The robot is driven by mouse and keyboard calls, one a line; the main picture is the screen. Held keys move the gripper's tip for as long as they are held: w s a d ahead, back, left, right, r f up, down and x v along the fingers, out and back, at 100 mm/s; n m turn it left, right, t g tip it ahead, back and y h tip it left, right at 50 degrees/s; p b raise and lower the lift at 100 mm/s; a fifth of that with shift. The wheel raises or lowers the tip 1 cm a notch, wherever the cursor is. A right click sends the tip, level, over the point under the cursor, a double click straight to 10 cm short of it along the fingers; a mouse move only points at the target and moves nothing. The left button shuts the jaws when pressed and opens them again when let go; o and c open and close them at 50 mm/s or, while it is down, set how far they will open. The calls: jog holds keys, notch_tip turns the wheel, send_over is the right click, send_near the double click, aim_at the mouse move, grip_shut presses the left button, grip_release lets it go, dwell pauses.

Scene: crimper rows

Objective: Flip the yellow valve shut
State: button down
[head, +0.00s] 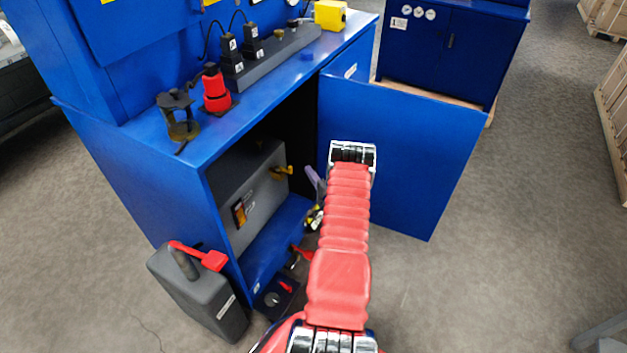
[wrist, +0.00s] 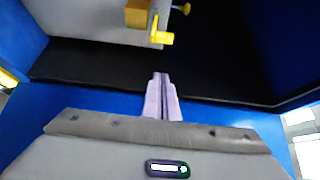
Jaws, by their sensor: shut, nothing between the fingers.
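The yellow valve (head: 280,171) sits on the face of a grey box (head: 245,190) inside the open blue cabinet. In the wrist view a yellow handle (wrist: 160,39) hangs at the top centre, at the right edge of the grey box, with a yellow block beside it. My gripper (head: 317,185) reaches into the cabinet opening, to the right of the valve and apart from it. In the wrist view my gripper's fingers (wrist: 161,82) are together and empty, below the handle with a gap between. My arm hides part of the cabinet's inside.
The blue cabinet door (head: 400,150) stands open to the right of my arm. A dark canister (head: 198,290) with a red handle stands at the cabinet's front left. A red device (head: 215,90) and sockets (head: 240,60) stand on top.

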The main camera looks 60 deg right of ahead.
jog(key=shift+w+a, duration=0.3)
jog(key=shift+w, duration=0.5)
jog(key=shift+w+a, duration=0.3)
jog(key=shift+w, duration=0.45)
jog(key=shift+w+a, duration=0.3)
jog(key=shift+w, duration=0.5)
jog(key=shift+s, duration=0.1)
jog(key=shift+a+m+g+h, duration=0.1)
jog(key=shift+m+g+h, duration=0.2)
jog(key=shift+h, duration=0.1)
jog(key=shift+a, duration=0.25)
